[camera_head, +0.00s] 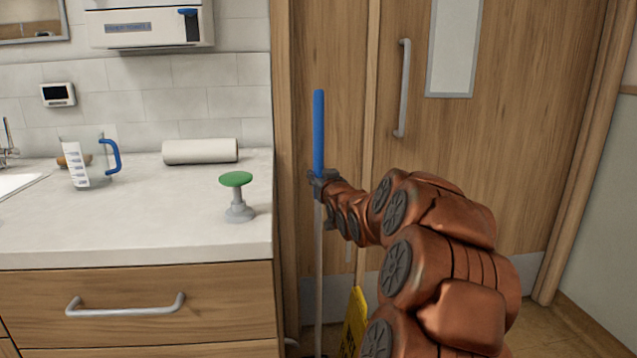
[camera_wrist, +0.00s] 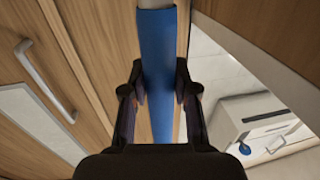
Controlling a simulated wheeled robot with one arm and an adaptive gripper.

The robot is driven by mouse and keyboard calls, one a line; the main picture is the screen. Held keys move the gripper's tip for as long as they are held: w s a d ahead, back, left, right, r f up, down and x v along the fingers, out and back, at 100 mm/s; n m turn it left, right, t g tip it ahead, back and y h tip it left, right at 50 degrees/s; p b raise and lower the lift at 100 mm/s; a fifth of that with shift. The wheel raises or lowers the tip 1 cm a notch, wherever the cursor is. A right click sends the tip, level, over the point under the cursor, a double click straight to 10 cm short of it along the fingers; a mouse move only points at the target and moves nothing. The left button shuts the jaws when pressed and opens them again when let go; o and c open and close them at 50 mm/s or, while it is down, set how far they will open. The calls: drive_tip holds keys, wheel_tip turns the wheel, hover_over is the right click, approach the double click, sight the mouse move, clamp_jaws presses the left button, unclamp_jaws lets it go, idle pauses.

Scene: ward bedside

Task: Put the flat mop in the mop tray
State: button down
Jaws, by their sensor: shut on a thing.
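The flat mop (camera_head: 319,130) stands upright beside the right end of the counter, with a blue grip on top and a thin grey pole below. My gripper (camera_head: 322,182) is shut on the mop's handle near the lower end of the blue grip. In the wrist view the blue grip of the mop (camera_wrist: 158,60) passes between the two fingers of my gripper (camera_wrist: 160,85). The mop's head is below the head view's lower edge and hidden. I do not see the mop tray in either view.
The counter (camera_head: 130,235) bears a measuring jug (camera_head: 88,165), a paper roll (camera_head: 200,151) and a green-topped stand (camera_head: 237,195). A yellow floor sign (camera_head: 354,322) stands close to the mop's pole. A wooden door (camera_head: 500,130) is behind my arm.

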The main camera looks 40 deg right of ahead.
drive_tip(key=shift+f, duration=0.35)
drive_tip(key=c, duration=0.9)
unclamp_jaws()
drive_tip(key=shift+s+a, duration=0.15)
drive_tip(key=shift+s, duration=0.15)
drive_tip(key=p+v, duration=0.1)
drive_tip(key=v, duration=1)
drive_tip(key=shift+s+p, duration=0.15)
drive_tip(key=shift+p, duration=0.15)
drive_tip(key=shift+a, duration=0.15)
